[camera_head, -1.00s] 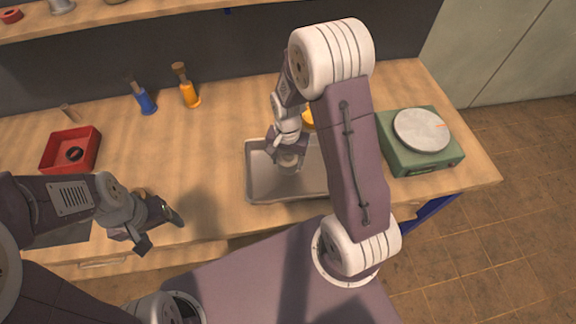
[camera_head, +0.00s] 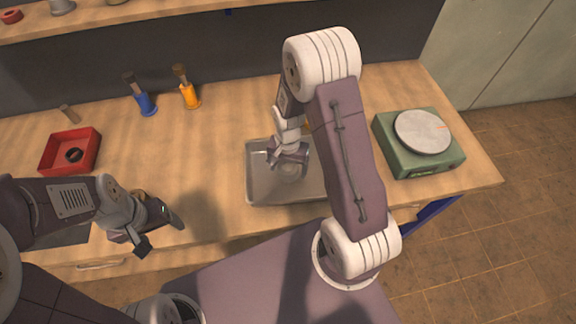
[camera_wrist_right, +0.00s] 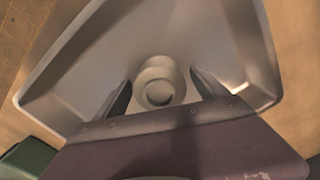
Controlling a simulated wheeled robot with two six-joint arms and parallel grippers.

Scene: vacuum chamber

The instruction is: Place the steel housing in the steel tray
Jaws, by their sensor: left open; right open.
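The steel housing (camera_wrist_right: 158,82) is a round, stepped grey metal piece. It stands on the floor of the steel tray (camera_wrist_right: 75,62), between the spread fingers of my right gripper (camera_wrist_right: 162,88), with gaps on both sides. In the head view the housing (camera_head: 290,171) shows just below the open right gripper (camera_head: 288,157), inside the shallow rectangular steel tray (camera_head: 257,191). My right forearm hides the tray's right part. My left gripper (camera_head: 160,231) is open and empty over the front edge of the bench, left of the tray.
A green scale (camera_head: 389,147) with a round plate stands right of the tray. A red bin (camera_head: 88,146) holding a dark ring is at the left. A blue-based brush (camera_head: 145,103) and an orange-based brush (camera_head: 189,96) stand at the back. The bench (camera_head: 205,140) between is clear.

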